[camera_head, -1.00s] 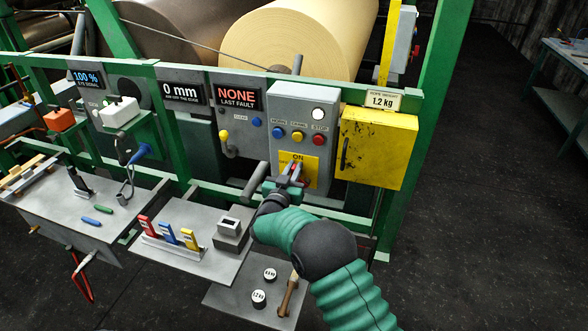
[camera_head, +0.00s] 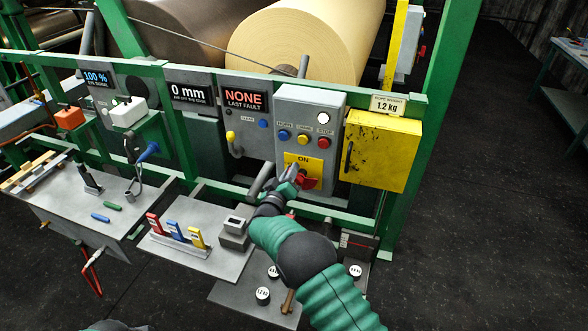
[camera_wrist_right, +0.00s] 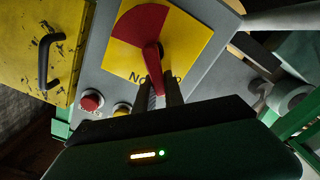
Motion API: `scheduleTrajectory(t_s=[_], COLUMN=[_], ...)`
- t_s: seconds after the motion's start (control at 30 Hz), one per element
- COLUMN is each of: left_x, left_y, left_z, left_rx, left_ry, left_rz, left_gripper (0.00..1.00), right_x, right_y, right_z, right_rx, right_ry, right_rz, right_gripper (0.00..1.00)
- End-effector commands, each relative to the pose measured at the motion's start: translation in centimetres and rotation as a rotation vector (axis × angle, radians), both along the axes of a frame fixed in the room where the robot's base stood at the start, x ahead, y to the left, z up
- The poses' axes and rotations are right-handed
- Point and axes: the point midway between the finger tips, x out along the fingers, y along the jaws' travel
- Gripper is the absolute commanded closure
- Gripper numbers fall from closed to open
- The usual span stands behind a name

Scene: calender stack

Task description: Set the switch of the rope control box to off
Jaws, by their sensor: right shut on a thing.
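The rope control box (camera_head: 310,112) is a grey box on the green frame, with a white lamp and blue, yellow and red buttons. Its yellow switch plate (camera_head: 318,162) reads ON at the top. The red switch (camera_head: 308,183) sits on this plate, partly covered by my gripper. My right gripper (camera_head: 294,173) is shut on the switch handle. My left gripper is not in view.
A yellow box (camera_head: 380,150) with a handle stands close right of the control box. A grey lever (camera_head: 262,182) is just left of my gripper. Below are a shelf with coloured tags (camera_head: 174,231) and a lower shelf with small weights (camera_head: 263,296).

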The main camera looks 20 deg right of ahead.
Motion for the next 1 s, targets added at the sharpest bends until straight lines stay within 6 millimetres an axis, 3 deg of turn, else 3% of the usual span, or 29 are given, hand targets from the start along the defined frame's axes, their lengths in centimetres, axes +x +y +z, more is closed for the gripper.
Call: scheduleTrajectory(t_s=[0.6, 1.0], left_x=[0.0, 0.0], left_y=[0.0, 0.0], left_z=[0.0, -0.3], left_rx=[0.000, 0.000], left_ry=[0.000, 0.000], left_rz=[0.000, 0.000], left_gripper=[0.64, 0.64], right_x=[0.8, 0.9], right_y=[1.3, 1.4], right_z=[-2.1, -3.1], right_rx=[-0.472, -0.669], right_ry=[0.318, 0.453], right_rz=[0.005, 0.006], right_gripper=[1.00, 1.00])
